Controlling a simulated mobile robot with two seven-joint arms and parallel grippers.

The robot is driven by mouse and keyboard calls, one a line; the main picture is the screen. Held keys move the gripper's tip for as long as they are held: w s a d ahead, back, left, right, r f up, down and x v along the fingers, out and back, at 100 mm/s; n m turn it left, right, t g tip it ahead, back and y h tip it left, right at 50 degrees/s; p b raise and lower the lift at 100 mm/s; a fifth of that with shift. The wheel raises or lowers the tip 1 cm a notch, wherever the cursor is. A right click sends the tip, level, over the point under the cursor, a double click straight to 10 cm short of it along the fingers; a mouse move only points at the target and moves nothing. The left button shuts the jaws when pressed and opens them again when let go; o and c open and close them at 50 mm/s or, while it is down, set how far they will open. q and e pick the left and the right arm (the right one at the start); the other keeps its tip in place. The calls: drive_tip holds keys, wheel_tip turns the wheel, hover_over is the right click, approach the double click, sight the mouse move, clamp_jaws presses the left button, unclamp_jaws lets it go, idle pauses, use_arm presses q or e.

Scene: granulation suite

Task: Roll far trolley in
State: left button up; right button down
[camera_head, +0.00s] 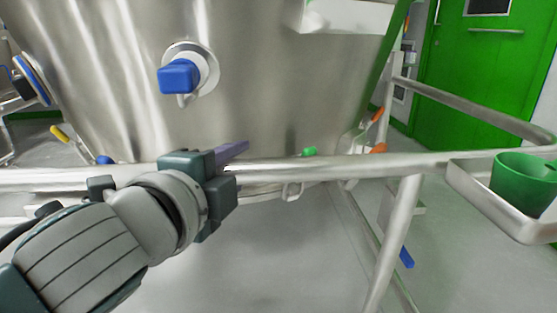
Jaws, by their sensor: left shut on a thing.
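A large steel vessel (250,90) fills the upper part of the head view, with a blue knob on its wall. It sits behind a metal tubular frame with a horizontal rail (300,166), which looks like the trolley's rail. My left gripper (228,160) is at the rail, left of the middle, and is shut on it. The gripper's jaws hide that part of the rail. My right gripper is not in view.
A metal tray (485,205) with a green cup (525,182) is fixed at the right of the frame. A green door (478,75) stands at the back right. Bare grey floor (290,260) shows below the rail.

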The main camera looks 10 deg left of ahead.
use_arm(q)
clamp_jaws()
idle(0.9)
